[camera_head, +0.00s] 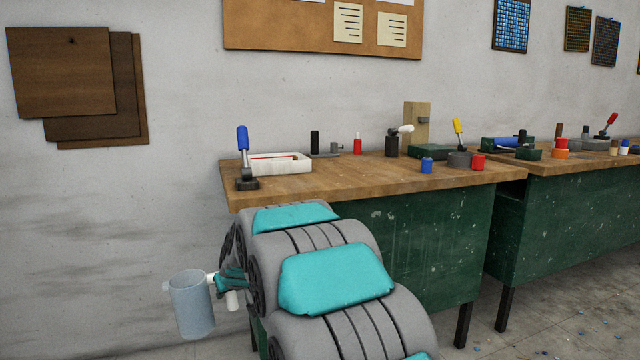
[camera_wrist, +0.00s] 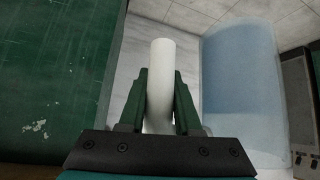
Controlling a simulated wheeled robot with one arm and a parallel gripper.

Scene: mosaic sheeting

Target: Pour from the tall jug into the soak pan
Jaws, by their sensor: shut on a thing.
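The tall jug (camera_head: 190,306) is a pale blue, see-through cylinder with a white handle (camera_head: 233,300). It hangs in the air at the lower left, in front of and below the bench top, close to upright. My gripper (camera_head: 229,281) is shut on the handle. In the wrist view the gripper (camera_wrist: 160,88) has a finger on each side of the white handle (camera_wrist: 161,62), and the jug's body (camera_wrist: 245,85) is at the right.
The wooden bench top (camera_head: 340,183) has a clear front middle. A blue-handled tool (camera_head: 243,160) stands left of the tray. Black and red bottles, a clamp and blue and red pots (camera_head: 427,164) stand behind and right. A second bench (camera_head: 575,165) adjoins at right.

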